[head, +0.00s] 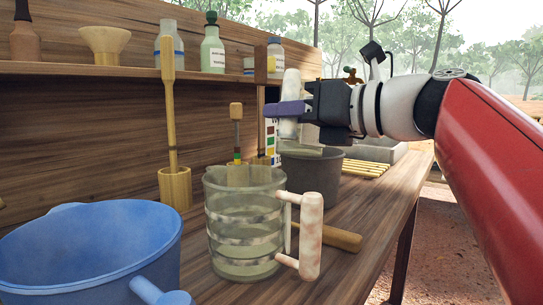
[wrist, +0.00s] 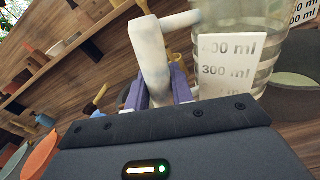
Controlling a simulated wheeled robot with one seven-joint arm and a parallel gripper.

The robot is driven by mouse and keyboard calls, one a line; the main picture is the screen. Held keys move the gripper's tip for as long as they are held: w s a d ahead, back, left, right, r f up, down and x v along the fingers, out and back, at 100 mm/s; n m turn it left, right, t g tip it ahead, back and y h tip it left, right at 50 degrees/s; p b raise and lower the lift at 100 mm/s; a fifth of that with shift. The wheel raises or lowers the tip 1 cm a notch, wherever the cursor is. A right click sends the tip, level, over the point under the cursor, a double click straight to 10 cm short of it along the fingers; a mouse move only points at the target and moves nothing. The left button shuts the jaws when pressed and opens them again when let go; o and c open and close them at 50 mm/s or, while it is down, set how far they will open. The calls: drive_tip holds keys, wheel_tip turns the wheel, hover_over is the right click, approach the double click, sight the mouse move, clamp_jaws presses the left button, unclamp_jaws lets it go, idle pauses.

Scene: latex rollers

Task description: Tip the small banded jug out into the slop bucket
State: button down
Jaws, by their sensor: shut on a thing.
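My gripper (head: 293,108) is shut on a pale handle, high over the counter. In the wrist view the handle (wrist: 152,60) stands between the fingers, and an arm at its top reaches a clear jug (wrist: 275,42) with a millilitre scale. In the head view this jug's body is mostly hidden, so its tilt and contents cannot be told. A dark grey bucket (head: 325,178) stands below my gripper, partly behind another jug. That clear jug (head: 245,226), with metal bands and a pinkish-white handle, stands upright in front.
A blue basin (head: 100,235) fills the front left. A wooden cup (head: 175,188) with a tall stick stands behind. A wooden rod (head: 335,238) lies beside the front jug. Bottles line the shelf (head: 130,70). The counter's right front is mostly clear.

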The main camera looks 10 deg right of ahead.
sight(292, 82)
wheel_tip(292, 82, up, 2)
drive_tip(key=shift+w+n+p, duration=0.1)
drive_tip(key=shift+n+p, duration=0.4)
drive_tip(key=shift+p, duration=0.05)
drive_tip(key=shift+f, duration=0.2)
wheel_tip(292, 82, up, 3)
drive_tip(key=p, duration=0.3)
drive_tip(key=shift+p, duration=0.3)
